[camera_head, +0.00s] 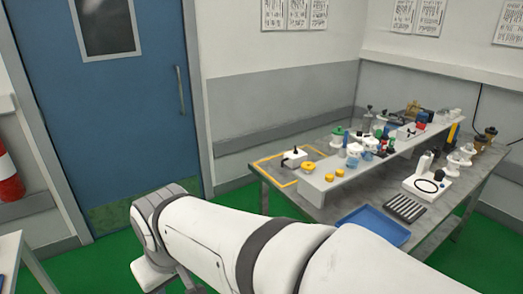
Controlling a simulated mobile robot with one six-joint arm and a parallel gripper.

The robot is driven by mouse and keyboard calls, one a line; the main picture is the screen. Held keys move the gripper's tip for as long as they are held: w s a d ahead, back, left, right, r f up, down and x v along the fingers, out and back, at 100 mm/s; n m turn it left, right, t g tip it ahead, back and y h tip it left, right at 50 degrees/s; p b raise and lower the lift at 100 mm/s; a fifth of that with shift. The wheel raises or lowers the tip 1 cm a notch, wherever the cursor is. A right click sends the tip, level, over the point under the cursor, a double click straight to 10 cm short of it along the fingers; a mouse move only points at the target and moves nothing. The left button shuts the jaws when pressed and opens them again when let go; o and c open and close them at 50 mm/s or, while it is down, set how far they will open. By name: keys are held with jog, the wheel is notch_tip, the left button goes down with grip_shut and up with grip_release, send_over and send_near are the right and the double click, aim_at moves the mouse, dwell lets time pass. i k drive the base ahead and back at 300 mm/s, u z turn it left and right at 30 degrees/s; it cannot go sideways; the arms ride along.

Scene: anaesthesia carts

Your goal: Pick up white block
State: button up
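A small white block-like item with black parts on it (293,157) sits at the left end of the table, inside a yellow outlined area (264,168). Other white pieces stand on the raised shelf, so I cannot tell for sure which one is the white block. My white arm crosses the lower part of the view, in front of the table, and bends down at the left. My gripper is not visible; the arm's far end runs out of the bottom of the picture.
The grey table (293,196) bears a raised shelf (345,182) crowded with small items. A blue door (140,120) stands left; green floor lies between.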

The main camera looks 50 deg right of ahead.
aim_at(293, 161)
jog(key=z, duration=0.25)
jog(key=i, duration=2.7)
jog(key=z, duration=3.15)
jog(key=i, duration=1)
